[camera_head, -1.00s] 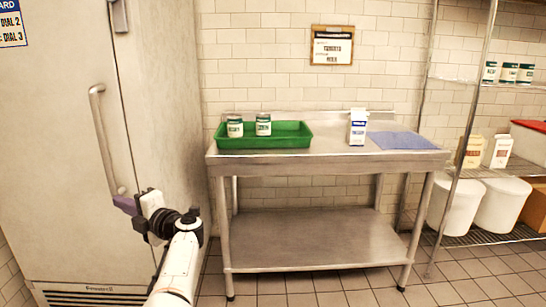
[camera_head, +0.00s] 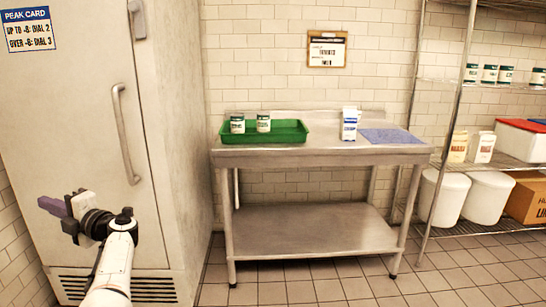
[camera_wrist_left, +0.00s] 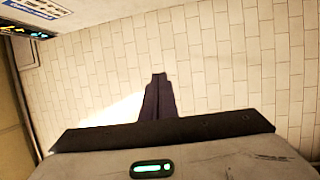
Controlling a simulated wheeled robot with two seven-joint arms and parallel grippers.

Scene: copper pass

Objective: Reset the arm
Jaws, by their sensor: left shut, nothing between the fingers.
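My left arm (camera_head: 112,265) comes in from the lower left of the head view. My left gripper (camera_head: 50,206) is shut and empty, in front of the lower part of the tall fridge door, left of its handle (camera_head: 124,134). In the left wrist view the shut dark fingers (camera_wrist_left: 158,98) stand together against a tiled wall (camera_wrist_left: 225,75). My right gripper is not in view.
A steel table (camera_head: 305,155) holds a green tray (camera_head: 290,137) with two cans, a white carton (camera_head: 349,124) and a blue mat (camera_head: 392,136). A wire shelf with cans, cartons and white bins (camera_head: 487,197) stands at right. The floor before the table is clear.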

